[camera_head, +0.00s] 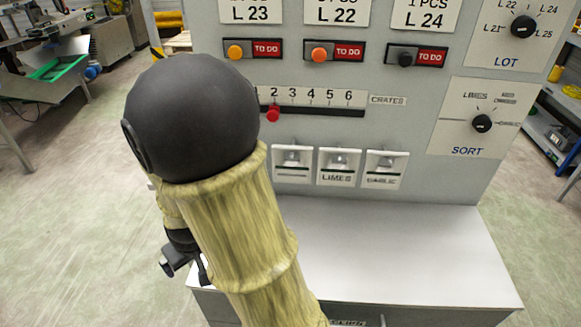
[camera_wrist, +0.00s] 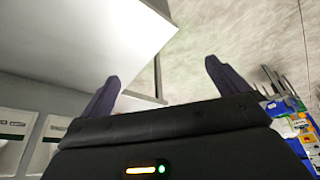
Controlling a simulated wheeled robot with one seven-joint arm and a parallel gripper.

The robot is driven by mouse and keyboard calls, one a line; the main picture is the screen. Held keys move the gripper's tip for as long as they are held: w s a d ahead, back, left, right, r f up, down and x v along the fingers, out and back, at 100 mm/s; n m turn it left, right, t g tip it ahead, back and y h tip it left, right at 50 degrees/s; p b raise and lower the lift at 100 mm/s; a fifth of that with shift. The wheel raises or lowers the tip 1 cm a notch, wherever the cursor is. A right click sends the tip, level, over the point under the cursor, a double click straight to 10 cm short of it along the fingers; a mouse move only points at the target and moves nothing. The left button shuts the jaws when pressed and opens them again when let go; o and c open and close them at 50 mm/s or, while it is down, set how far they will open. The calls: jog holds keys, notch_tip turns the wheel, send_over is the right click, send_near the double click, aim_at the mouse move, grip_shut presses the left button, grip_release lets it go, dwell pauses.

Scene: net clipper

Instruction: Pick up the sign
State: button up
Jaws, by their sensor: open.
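Several signs could be the one meant, and I cannot tell which. White plates reading L 23 (camera_head: 251,12), L 22 (camera_head: 337,12) and L 24 (camera_head: 425,14) are on the grey panel's upper part. Lower down, three small white holders carry cards: a left one (camera_head: 292,164), one reading LIMES (camera_head: 338,166) and one seemingly reading CABLE (camera_head: 386,169). My gripper (camera_wrist: 161,68) is open, with nothing between its two dark fingers. In the head view, my arm mostly hides it, left of the panel and holders. Part of the holders shows at the wrist view's left edge.
A white counter (camera_head: 400,255) juts out below the panel (camera_head: 400,110). The panel carries TO DO switches, a CRATES slider with a red knob (camera_head: 273,114) and LOT and SORT dials. Open floor (camera_head: 70,180) lies to the left. A workbench with a green tray (camera_head: 58,68) stands at the back left.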

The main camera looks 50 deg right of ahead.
aim_at(292, 173)
jog(key=w+d+f+h, duration=0.1)
jog(key=d+f+h, duration=0.1)
jog(key=d, duration=0.2)
jog(key=w+d+f+h, duration=0.2)
jog(key=d+h, duration=0.1)
jog(key=d, duration=0.2)
jog(key=w+d+f+h, duration=0.2)
jog(key=d, duration=0.2)
jog(key=shift+d+t+h, duration=0.2)
jog(key=shift+t+h, duration=0.1)
jog(key=shift+h, duration=0.1)
jog(key=s+d+r+n+g+h, duration=0.1)
jog(key=s+d+r+g+h, duration=0.1)
jog(key=d+r+h, duration=0.4)
jog(key=s+d+h, duration=0.1)
jog(key=d+h, duration=0.1)
jog(key=h, duration=0.1)
jog(key=shift+s+r+n+g+h+b, duration=0.2)
jog(key=shift+s+n+g+h+b, duration=0.1)
jog(key=shift+n+b, duration=0.1)
jog(key=shift+s+d, duration=0.1)
jog(key=shift+d, duration=0.1)
jog(key=d, duration=0.4)
jog(key=w+d+p, duration=0.1)
jog(key=d, duration=0.2)
jog(key=d+p, duration=0.1)
jog(key=d, duration=0.3)
jog(key=shift+w+d, duration=0.25)
jog(key=shift+d, duration=0.3)
